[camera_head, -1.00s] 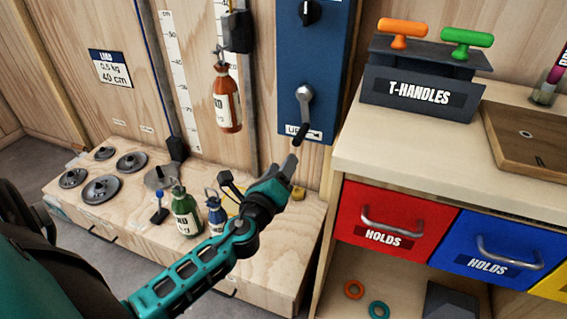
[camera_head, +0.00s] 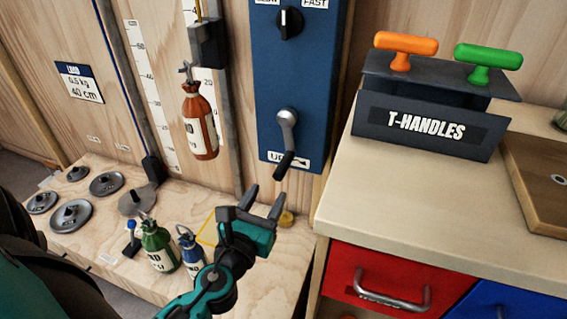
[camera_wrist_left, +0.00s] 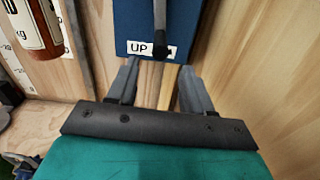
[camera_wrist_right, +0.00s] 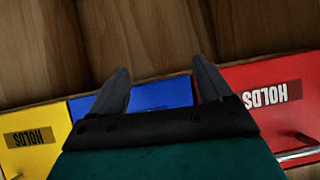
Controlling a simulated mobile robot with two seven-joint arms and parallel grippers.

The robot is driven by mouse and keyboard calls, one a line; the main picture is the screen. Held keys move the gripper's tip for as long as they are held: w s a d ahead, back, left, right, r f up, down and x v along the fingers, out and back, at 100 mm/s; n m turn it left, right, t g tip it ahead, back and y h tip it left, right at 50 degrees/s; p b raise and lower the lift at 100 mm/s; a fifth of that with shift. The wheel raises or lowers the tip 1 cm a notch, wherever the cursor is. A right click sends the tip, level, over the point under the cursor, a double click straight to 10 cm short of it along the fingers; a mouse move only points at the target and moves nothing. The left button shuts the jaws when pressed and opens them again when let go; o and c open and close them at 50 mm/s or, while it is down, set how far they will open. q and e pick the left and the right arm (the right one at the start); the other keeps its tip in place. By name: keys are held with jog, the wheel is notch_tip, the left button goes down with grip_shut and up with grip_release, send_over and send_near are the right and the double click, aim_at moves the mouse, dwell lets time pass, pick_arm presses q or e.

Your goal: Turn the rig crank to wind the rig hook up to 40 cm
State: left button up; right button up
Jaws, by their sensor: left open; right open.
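The rig crank (camera_head: 287,130) is a grey arm with a black handle on the blue panel (camera_head: 268,85), hanging down above an "UP" label. In the left wrist view the crank's dark handle end (camera_wrist_left: 160,44) shows beyond my fingers. My left gripper (camera_head: 266,194) is open and empty, just below and left of the handle, apart from it. A brown bottle (camera_head: 201,128) hangs beside the height scale; the hook at its top is small and hard to make out. My right gripper (camera_wrist_right: 162,80) is open and empty, over the coloured drawers.
A wooden bench (camera_head: 95,242) holds grey weight discs, a green bottle (camera_head: 158,245) and a blue bottle (camera_head: 190,249). A cabinet (camera_head: 400,205) with a T-handle rack (camera_head: 428,122) stands close on the right. A sign (camera_head: 79,82) reads 0.5 kg, 40 cm.

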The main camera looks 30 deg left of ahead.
aim_at(283, 168)
pick_arm(q)
jog(key=p+x, duration=0.1)
jog(key=x, duration=0.9)
jog(key=shift+w, duration=0.15)
grip_shut()
dwell(0.4)
